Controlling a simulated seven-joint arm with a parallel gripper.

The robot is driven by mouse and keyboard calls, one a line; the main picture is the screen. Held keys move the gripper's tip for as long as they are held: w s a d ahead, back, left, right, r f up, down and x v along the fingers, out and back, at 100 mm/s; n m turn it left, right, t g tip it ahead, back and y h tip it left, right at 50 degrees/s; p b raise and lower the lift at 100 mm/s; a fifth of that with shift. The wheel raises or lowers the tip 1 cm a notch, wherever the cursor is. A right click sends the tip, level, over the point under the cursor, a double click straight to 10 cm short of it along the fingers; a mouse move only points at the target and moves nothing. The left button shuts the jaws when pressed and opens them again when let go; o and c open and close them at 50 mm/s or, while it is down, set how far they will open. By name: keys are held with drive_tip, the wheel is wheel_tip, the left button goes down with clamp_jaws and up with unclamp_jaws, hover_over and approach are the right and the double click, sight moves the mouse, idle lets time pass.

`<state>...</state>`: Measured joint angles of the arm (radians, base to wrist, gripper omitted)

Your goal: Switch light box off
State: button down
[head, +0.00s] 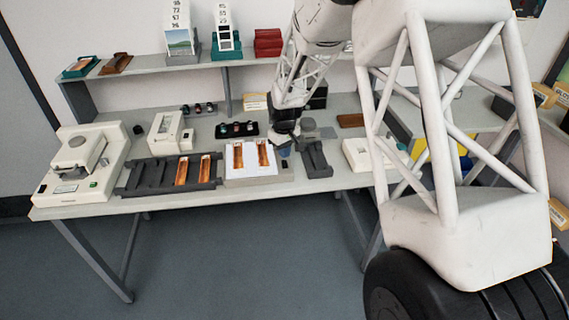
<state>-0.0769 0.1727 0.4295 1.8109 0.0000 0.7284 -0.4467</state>
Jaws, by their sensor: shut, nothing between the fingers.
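The light box (259,181) stands near the front edge of the table, right of its middle. Its top panel (250,169) looks bright white and carries two orange-brown film strips. My gripper (284,146) is shut and empty, pointing down at the back right corner of the light box. The light box's switch cannot be made out, and the arm hides part of that corner.
A dark tray (146,180) with film strips lies left of the light box. A dark grey device (315,159) stands close on the right. A dark mat (236,130) with small round items lies behind. A cream machine (78,163) fills the table's left end.

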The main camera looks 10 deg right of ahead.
sight(284, 161)
drive_tip(key=shift+f, duration=1.25)
idle(1.2)
drive_tip(key=shift+r, duration=3.5)
